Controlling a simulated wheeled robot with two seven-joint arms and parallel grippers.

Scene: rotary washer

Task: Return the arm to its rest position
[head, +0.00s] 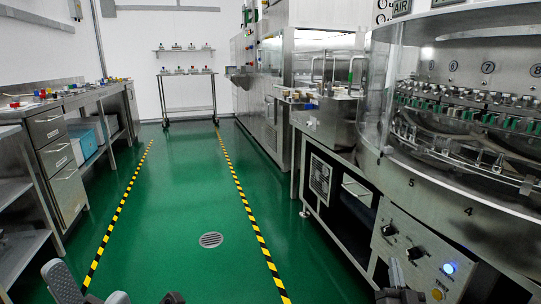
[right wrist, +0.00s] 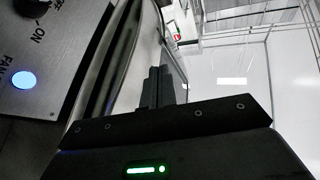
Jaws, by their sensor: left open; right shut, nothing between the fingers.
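My right gripper (head: 400,288) is at the bottom right of the head view, in front of the washer's control panel (head: 418,252). In the right wrist view its two fingers (right wrist: 160,86) are together with nothing between them. The panel has black knobs, a blue-lit button (head: 449,268) and a yellow button (head: 437,294). The blue-lit button, beside the word FAN, also shows in the right wrist view (right wrist: 23,80), left of the fingers and apart from them. My left gripper (head: 120,297) is open at the bottom left edge, mostly cut off, over the green floor.
The round steel rotary washer (head: 450,190) fills the right side. Steel counters with drawers (head: 48,125) line the left wall. A wheeled rack (head: 188,108) stands at the back. The green floor (head: 180,210) between yellow-black stripes is clear, with a round drain (head: 211,240).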

